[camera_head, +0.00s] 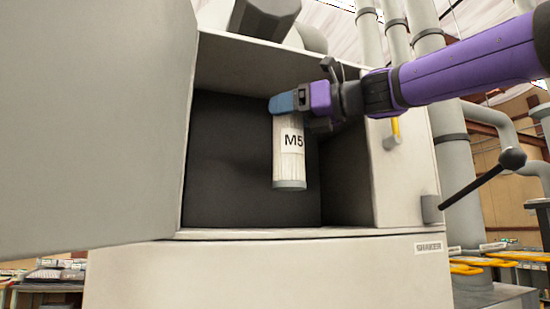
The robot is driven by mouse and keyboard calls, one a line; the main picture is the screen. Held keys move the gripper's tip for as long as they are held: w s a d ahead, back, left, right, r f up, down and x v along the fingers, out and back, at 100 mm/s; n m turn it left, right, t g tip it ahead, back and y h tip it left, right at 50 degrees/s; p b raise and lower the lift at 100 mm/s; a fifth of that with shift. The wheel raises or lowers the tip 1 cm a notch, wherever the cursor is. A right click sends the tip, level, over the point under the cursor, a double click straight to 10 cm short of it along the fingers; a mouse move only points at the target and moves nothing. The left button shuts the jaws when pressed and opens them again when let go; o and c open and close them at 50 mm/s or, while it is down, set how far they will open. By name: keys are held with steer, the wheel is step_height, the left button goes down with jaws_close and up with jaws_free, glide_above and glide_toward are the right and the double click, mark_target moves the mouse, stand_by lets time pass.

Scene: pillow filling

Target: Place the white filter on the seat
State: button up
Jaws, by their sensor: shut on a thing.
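The white filter (290,165) is a pleated upright cylinder with a grey bottom cap and a label reading M5. My gripper (285,103) is shut on its top end and holds it hanging in front of or inside the open cabinet (225,150). The filter's bottom appears above the cabinet floor, with a visible gap below it in the picture. I cannot tell how deep it is inside. No distinct seat shows; the cabinet floor is a thin light strip (215,233) at the opening's lower edge.
A large open door (90,120) fills the left side. A black-knobbed lever (475,182) sticks out at the right, near a SHAKER label (429,247). My purple arm reaches in from the upper right. Pipes (430,45) stand behind. The cabinet's dark interior looks otherwise empty.

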steer(key=w+a, duration=0.2)
steer(key=w, duration=0.5)
step_height(320, 180, down, 7)
stand_by(0.4)
steer(key=shift+w+f, duration=0.1)
steer(key=o, duration=1.4)
steer(key=v, duration=1.2)
